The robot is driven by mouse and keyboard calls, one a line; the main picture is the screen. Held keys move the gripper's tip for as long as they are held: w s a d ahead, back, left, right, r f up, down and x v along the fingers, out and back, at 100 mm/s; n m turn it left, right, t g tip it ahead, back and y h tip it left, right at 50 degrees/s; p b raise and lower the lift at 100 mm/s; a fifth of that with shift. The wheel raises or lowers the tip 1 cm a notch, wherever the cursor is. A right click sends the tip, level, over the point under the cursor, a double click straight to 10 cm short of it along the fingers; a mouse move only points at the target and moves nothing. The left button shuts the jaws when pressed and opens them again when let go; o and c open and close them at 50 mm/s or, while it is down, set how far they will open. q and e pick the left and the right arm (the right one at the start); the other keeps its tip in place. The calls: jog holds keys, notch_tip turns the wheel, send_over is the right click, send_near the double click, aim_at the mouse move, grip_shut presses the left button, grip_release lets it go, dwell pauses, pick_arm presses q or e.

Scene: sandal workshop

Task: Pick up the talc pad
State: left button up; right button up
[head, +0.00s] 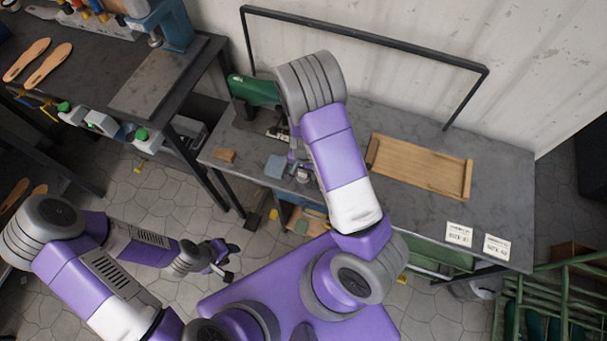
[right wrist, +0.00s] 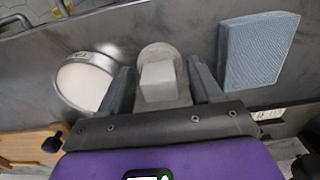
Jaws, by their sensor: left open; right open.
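A pale grey piece with a square block on a round base, which looks like the talc pad (right wrist: 158,78), stands between the two fingers of my right gripper (right wrist: 162,84) in the right wrist view. The fingers are open, one on each side of the block; I cannot tell whether either touches it. A round metal-rimmed dish with a white top (right wrist: 85,84) lies just left of the fingers. In the head view my right arm partly hides this spot on the bench. My left gripper (head: 222,262) is open and empty above the floor, left of the bench.
A blue-grey block (right wrist: 258,48) lies right of the right fingers; it also shows in the head view (head: 275,167). A brown block (head: 224,155), a green machine (head: 253,91) and a wooden tray (head: 421,163) stand on the grey bench (head: 505,190). Two white cards lie at its front right.

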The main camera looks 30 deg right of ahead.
jog(key=c, duration=0.8)
jog(key=shift+r, duration=0.1)
notch_tip(320, 180, up, 10)
jog(key=p, duration=0.4)
jog(key=o, duration=0.4)
jog(key=c, duration=0.3)
